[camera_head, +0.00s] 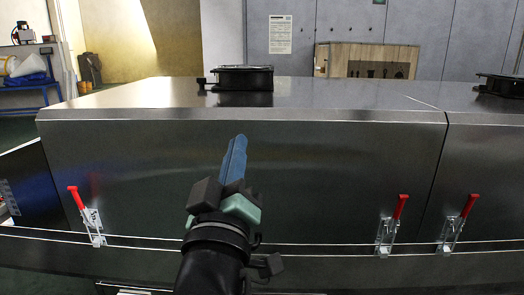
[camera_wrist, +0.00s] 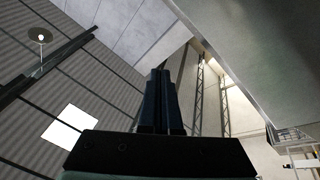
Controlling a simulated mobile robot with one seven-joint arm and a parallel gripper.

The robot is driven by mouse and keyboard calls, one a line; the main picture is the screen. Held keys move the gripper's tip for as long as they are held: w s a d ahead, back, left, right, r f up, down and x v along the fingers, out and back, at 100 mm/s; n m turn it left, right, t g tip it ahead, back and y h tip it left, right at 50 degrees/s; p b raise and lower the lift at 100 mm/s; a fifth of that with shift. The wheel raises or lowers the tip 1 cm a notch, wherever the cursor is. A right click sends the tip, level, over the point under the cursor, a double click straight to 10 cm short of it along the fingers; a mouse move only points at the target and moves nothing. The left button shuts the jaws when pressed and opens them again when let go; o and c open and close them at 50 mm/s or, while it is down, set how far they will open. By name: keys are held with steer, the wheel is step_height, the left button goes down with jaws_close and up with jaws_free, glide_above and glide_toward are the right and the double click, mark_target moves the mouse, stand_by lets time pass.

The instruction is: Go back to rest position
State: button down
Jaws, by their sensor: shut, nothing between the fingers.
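My gripper (camera_head: 240,140) shows in the head view in front of the steel front panel of the tunnel dryer (camera_head: 330,160), pointing up. Its blue fingers are together and hold nothing. The wrist view also shows the gripper (camera_wrist: 160,72) with its dark fingers side by side. The wrist camera looks up at the ceiling (camera_wrist: 120,85), with a grey slab-like surface at the upper right. I cannot tell whether the gripper touches the panel.
Red-handled toggle clamps stand along the dryer's lower edge, at left (camera_head: 77,198) and right (camera_head: 400,206) (camera_head: 468,206). A black unit (camera_head: 242,78) sits on the dryer's top. A wooden crate (camera_head: 365,54) and a blue rack (camera_head: 30,82) stand behind.

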steer(key=s+d+r+m+t+y, duration=0.1)
steer(key=s+d+r+m+t, duration=0.15)
steer(key=s+r, duration=0.6)
steer(key=s+d+r+m+t+y, duration=0.1)
steer(key=s+r+m+t, duration=0.25)
steer(key=s+r, duration=0.5)
step_height(320, 180, up, 20)
steer(key=w+p, duration=0.1)
steer(key=p, duration=1.9)
steer(key=shift+r+m+g, duration=0.2)
steer(key=shift+m+g, duration=0.1)
